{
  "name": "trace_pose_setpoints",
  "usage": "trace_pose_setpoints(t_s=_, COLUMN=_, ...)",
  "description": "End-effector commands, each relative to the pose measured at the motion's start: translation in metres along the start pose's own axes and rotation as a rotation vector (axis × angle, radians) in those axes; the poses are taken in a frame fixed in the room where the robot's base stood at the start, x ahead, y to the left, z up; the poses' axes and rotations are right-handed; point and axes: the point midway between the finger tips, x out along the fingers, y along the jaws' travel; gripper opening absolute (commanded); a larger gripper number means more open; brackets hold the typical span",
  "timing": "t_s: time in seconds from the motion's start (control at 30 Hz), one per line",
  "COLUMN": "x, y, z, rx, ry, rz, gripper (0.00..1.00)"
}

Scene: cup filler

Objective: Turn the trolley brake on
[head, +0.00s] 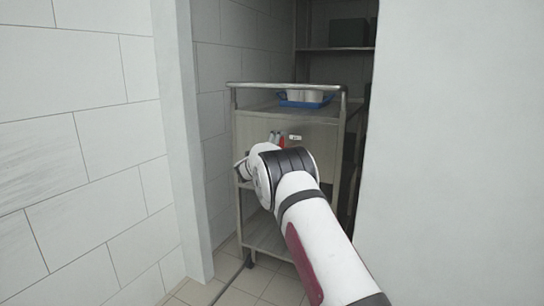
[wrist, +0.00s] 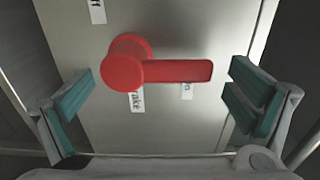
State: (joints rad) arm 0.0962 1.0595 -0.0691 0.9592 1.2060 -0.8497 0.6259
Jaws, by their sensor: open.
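The trolley (head: 293,130) stands in the doorway, with a metal panel at its front. In the wrist view the red brake lever (wrist: 165,70) is on that metal panel (wrist: 200,130). Its round hub is at the left and its handle points right, about level. My gripper (wrist: 160,92) is open, with a teal-padded finger on each side of the lever. No contact between fingers and lever shows. In the head view my arm hides most of the lever; a small red part (head: 281,141) shows above it.
White labels show on the panel: one reading "Off" (wrist: 97,11) above the hub, one ending in "rake" (wrist: 137,99) below it, and one partly hidden (wrist: 187,91) under the handle. A blue tray (head: 306,103) with white items sits on the trolley top. Walls stand close on both sides.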

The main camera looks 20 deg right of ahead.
Motion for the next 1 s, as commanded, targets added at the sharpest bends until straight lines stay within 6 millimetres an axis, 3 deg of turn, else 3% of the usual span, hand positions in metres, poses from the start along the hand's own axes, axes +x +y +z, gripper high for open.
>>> trace_pose_setpoints(t_s=0.53, x=-0.090, y=0.000, z=0.000, rx=0.001, ry=-0.002, rz=0.001, gripper=0.99)
trace_pose_setpoints(t_s=0.7, x=-0.101, y=0.000, z=-0.001, rx=0.000, ry=-0.001, rz=0.000, gripper=0.99)
trace_pose_setpoints(t_s=1.0, x=-0.103, y=0.001, z=-0.001, rx=0.001, ry=0.000, rz=0.000, gripper=0.99)
